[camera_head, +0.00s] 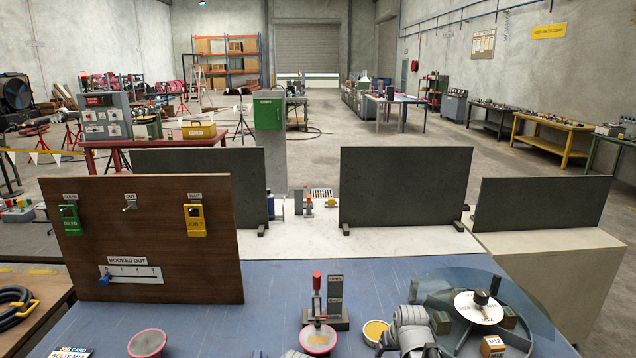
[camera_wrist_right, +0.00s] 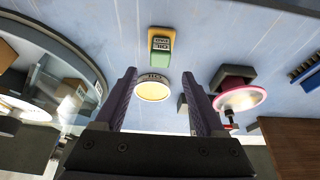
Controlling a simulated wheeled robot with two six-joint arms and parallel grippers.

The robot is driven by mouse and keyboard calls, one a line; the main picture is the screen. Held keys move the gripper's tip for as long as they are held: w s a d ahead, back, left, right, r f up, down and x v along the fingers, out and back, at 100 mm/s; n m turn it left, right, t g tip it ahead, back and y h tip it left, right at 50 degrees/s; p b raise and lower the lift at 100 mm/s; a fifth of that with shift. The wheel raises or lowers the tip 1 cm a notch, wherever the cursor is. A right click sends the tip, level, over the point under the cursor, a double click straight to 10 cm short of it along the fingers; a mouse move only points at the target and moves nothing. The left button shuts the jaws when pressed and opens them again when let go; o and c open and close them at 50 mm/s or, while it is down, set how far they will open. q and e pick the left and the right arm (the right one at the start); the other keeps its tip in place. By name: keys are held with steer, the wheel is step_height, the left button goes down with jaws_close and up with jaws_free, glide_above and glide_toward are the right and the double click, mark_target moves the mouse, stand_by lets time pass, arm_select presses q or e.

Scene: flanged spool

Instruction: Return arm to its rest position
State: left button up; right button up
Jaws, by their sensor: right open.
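My right arm (camera_head: 412,328) comes up from the bottom edge in the head view, between a yellow-filled dish (camera_head: 375,331) and the round turntable (camera_head: 480,312). Its fingertips cannot be made out there. In the right wrist view my right gripper (camera_wrist_right: 160,80) is open, with its two dark fingers apart and nothing held between them. The yellow-filled dish (camera_wrist_right: 153,87) shows beyond the gap between the fingers. A labelled yellow and green block (camera_wrist_right: 160,42) lies farther up in that view. My left gripper is not in view.
A black stand with a red-topped post (camera_head: 317,300), pink-rimmed dishes (camera_head: 147,343) and a brown board with hanging tags (camera_head: 150,235) are on the blue bench (camera_head: 270,290). Dark panels (camera_head: 405,188) stand behind. The turntable carries several labelled blocks. Bare blue surface lies between board and stand.

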steer(key=b+x, duration=0.7)
steer(key=x, duration=0.1)
steer(key=shift+f, duration=0.35)
steer(key=w+r+m+p, duration=0.1)
steer(key=w+r+p, duration=0.2)
steer(key=r+p, duration=0.8)
steer(key=shift+a, duration=0.35)
steer(key=shift+w, duration=0.1)
